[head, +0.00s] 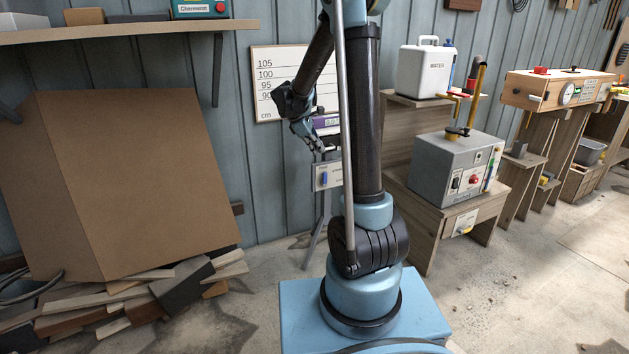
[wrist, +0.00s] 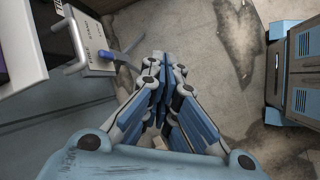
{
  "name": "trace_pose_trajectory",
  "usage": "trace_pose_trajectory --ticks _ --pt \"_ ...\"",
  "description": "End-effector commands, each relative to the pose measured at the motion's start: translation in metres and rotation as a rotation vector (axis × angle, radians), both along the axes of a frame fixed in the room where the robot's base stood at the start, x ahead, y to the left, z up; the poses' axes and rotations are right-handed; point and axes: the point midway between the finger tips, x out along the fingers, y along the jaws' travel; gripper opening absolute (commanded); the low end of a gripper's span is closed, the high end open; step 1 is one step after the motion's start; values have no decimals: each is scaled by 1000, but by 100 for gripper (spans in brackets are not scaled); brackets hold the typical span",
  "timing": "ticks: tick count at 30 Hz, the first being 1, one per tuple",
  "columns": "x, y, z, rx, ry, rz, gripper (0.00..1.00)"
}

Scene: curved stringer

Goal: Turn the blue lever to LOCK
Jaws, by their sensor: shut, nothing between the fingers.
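The blue lever (wrist: 122,58) sticks out from a pale panel (wrist: 88,38) at the upper left of the wrist view. Small lettering on the panel is too small to read surely. In the head view the lever (head: 324,180) shows as a small blue mark on the panel (head: 334,172), which is mounted on a stand. My gripper (wrist: 165,62) is shut and empty, its fingertips to the right of the lever and apart from it. In the head view my gripper (head: 319,148) hangs just above the panel. The panel's right side is partly hidden by my arm.
A purple-fronted device (head: 326,121) sits just above the panel, close to my gripper. A height chart (head: 268,85) is on the wall behind. A grey box (head: 457,170) stands on a wooden bench at right.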

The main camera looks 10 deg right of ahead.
Motion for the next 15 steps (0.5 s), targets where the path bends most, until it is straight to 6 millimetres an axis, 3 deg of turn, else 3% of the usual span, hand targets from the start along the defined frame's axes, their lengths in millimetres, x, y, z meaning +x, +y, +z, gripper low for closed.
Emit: trace_pose_trajectory --ticks 3,15 --pt "31 12 -18 -51 35 75 0" --pt "111 54 -92 -226 166 314 0"
